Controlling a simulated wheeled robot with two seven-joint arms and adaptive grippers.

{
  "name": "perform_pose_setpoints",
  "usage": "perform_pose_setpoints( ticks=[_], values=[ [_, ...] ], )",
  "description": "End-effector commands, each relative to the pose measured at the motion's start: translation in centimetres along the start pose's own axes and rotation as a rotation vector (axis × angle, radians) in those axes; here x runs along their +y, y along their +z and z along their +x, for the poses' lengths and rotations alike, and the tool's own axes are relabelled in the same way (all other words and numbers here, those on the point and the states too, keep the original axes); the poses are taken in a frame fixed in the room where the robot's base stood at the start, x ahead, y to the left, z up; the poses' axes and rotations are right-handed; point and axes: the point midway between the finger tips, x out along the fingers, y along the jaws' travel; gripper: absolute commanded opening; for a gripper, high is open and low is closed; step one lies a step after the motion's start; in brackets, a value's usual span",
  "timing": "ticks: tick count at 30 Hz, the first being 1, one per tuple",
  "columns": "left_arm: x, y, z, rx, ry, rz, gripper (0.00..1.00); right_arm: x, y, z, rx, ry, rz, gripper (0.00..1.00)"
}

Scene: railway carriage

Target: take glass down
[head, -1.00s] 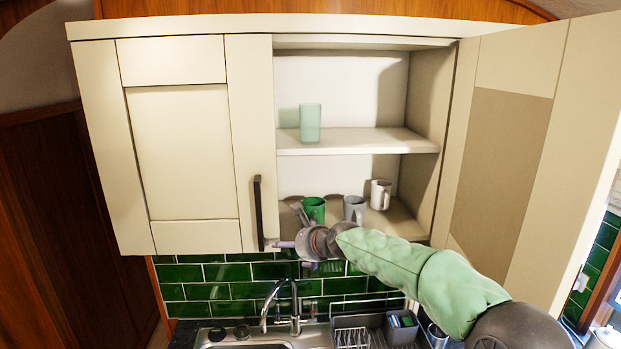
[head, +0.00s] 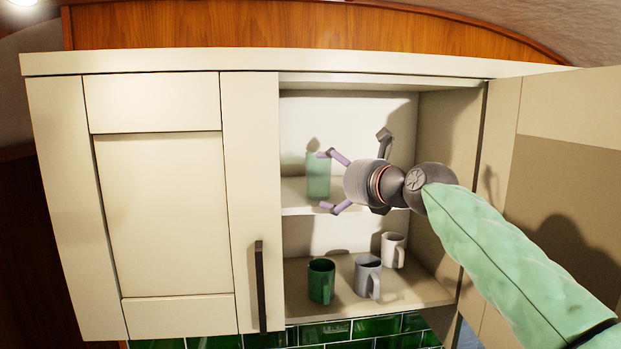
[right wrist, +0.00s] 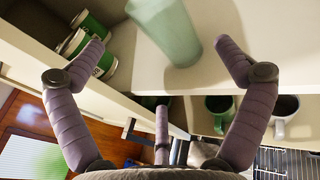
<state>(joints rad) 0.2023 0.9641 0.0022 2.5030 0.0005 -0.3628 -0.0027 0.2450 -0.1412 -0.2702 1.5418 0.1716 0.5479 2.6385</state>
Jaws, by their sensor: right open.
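The pale green glass (head: 318,176) stands upright on the upper shelf (head: 297,192) of the open cupboard, near the shelf's left side. My right gripper (head: 328,181) is open and empty at shelf height, its fingers pointing left toward the glass. In the right wrist view the glass (right wrist: 165,30) shows beyond the spread fingers, near the top middle, and no finger appears closed on it. In the head view the fingertips overlap the glass's right edge; I cannot tell whether they touch it. My left gripper is not in view.
A green mug (head: 321,281), a grey mug (head: 368,276) and a white mug (head: 392,250) stand on the lower shelf. The right cupboard door (head: 560,110) is swung open beside my arm. In the right wrist view, green-and-white cans (right wrist: 88,40) stand at the left.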

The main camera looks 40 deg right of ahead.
Motion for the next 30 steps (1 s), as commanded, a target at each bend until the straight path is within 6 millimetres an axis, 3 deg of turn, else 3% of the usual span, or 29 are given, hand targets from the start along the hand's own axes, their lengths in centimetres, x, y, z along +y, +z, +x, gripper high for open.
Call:
perform_pose_setpoints(
  ticks=[7,14,25,30],
  values=[
    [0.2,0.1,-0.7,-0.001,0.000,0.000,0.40,0.0,0.0,3.7,0.004,0.002,-0.002,1.00],
    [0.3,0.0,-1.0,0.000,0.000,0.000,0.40,0.0,0.1,5.0,0.004,0.001,-0.002,1.00],
    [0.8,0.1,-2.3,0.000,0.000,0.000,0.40,-0.4,0.9,9.2,0.004,0.001,-0.002,1.00],
    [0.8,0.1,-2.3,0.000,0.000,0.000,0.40,-0.4,0.9,9.7,0.002,0.000,-0.002,1.00]
  ],
)
